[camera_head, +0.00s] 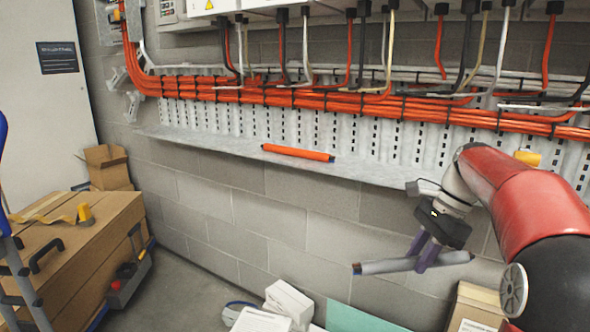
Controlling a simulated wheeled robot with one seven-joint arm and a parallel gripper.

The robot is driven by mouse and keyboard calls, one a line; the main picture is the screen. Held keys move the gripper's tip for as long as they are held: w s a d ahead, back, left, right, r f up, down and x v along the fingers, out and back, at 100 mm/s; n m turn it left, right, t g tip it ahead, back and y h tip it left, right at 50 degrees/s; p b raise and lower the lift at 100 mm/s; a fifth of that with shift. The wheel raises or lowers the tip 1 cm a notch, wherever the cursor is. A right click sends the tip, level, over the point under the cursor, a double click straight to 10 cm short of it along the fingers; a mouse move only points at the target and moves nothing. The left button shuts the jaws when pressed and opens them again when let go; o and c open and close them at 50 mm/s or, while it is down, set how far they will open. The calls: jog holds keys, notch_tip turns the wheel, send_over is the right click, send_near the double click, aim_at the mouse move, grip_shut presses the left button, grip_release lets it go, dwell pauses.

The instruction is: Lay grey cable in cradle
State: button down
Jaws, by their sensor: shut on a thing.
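The grey cable (386,266) is a short thick grey length with dark ends, one showing a bluish tip. My gripper (428,256) has purple fingers closed around it, right of its middle. The cable is held nearly level, its right end slightly higher, in front of the block wall and lower in the picture than the metal ledge. A grey metal ledge (220,150) runs along the wall under a slotted back plate. An orange cable piece (298,152) lies on this ledge. I cannot tell for sure which part is the cradle.
Bundled orange cables (330,98) run above the ledge, with many leads dropping from cabinets overhead. White boxes (288,300) and a cardboard box (478,305) are below.

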jog(key=w+a+f+n+g+h, duration=0.1)
jog(key=a+f+n, duration=0.3)
jog(key=f, duration=0.6)
jog(key=w+a+f+n+g+h, duration=0.1)
jog(key=a+f+n+g+h, duration=0.1)
jog(key=f+n, duration=0.6)
jog(key=w+a+f+n+g+h, duration=0.1)
jog(key=w+a+f+n, duration=0.2)
jog(key=f, duration=0.8)
jog(key=s+f+n, duration=0.1)
jog(key=s+f, duration=0.5)
jog(key=shift+a+n, duration=0.3)
jog(key=shift+n, duration=0.1)
jog(key=shift+w, duration=0.1)
